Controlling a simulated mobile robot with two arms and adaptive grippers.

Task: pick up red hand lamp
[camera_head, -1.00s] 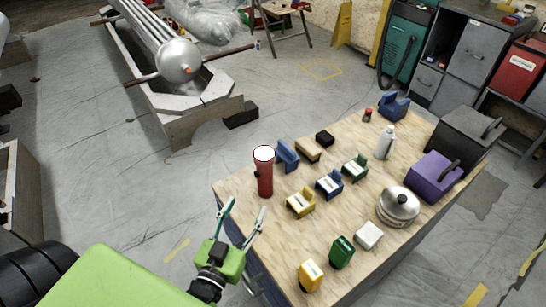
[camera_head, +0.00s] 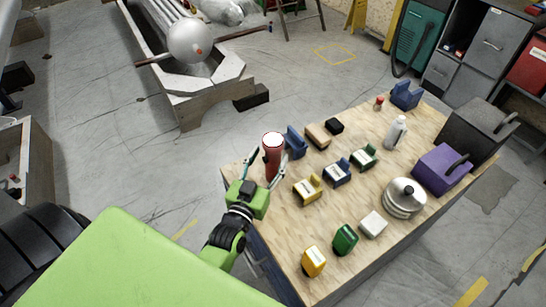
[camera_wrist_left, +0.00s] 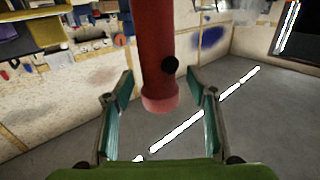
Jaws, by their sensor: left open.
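The red hand lamp (camera_head: 272,160) stands upright at the left corner of the wooden workbench, its round white top facing up in the head view. My left gripper (camera_head: 267,165) is open, with one finger on each side of the lamp. In the left wrist view the lamp's red body (camera_wrist_left: 153,45), with a black knob and a pinkish end, lies between the two open fingers. Gaps show on both sides there, so the fingers look apart from it. My right gripper is not in view.
Beside the lamp stand a blue holder (camera_head: 296,142) and a yellow one (camera_head: 308,190). The workbench (camera_head: 275,215) also carries a pot (camera_head: 404,198), a purple box (camera_head: 441,170), a white bottle (camera_head: 396,133) and several small items.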

